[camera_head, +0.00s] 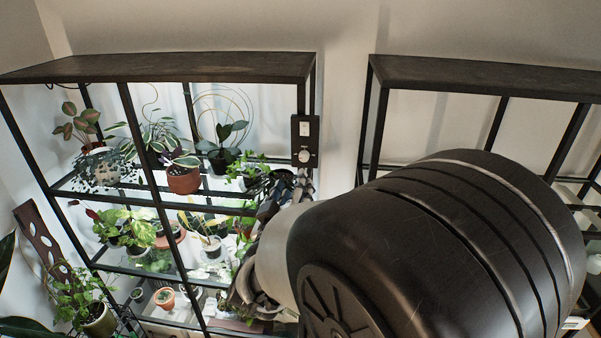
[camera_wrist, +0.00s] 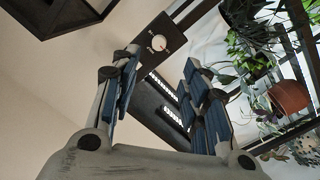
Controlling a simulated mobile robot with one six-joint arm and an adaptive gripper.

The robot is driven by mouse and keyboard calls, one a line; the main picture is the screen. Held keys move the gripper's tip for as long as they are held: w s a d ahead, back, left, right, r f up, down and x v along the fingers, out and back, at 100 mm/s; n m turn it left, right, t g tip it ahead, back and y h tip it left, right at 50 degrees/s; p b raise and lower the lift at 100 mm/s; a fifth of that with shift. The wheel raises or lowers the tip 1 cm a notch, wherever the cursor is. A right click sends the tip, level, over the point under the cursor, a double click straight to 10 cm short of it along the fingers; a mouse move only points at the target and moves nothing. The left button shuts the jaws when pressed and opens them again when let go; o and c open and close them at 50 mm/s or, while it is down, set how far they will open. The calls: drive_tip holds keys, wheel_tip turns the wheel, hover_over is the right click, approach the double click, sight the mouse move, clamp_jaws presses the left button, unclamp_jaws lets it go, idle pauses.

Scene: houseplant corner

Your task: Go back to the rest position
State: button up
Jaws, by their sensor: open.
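My gripper (camera_wrist: 161,66) is open, with its two blue-padded fingers apart and nothing between them in the wrist view. A black control box (camera_wrist: 148,40) with a white dial shows beyond the fingertips, apart from them as far as I can see. In the head view my gripper (camera_head: 284,192) is beside the right end of the lit plant shelf, just below the same control box (camera_head: 305,141) on its post. My dark arm covers much of the lower right there and hides part of the gripper.
The black-framed plant shelf (camera_head: 150,68) holds several potted plants, including a terracotta pot (camera_head: 184,181). In the wrist view, plants and a terracotta pot (camera_wrist: 289,96) are at the right. A second rack (camera_head: 490,78) stands at the right. Bare wall (camera_head: 342,130) shows between the racks.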

drive_tip(key=s+d+f+m+g+b, duration=0.2)
drive_tip(key=s+d+f+g+b, duration=0.2)
drive_tip(key=s+d+f+b, duration=0.3)
drive_tip(key=s+d+f+m+g+y+b, duration=0.1)
drive_tip(key=s+d+f+g+b, duration=0.4)
drive_tip(key=s+f+b, duration=0.6)
drive_tip(key=s+d+f+m+g+b, duration=0.2)
drive_tip(key=s+d+f+g+b, duration=0.2)
drive_tip(key=s+d+f+b, duration=0.5)
drive_tip(key=s+f+b, duration=0.1)
drive_tip(key=s+f, duration=0.4)
drive_tip(key=f, duration=0.1)
drive_tip(key=shift+s+m+y, duration=0.25)
drive_tip(key=shift+m+y, duration=0.05)
drive_tip(key=shift+m, duration=0.1)
drive_tip(key=shift+f, duration=0.1)
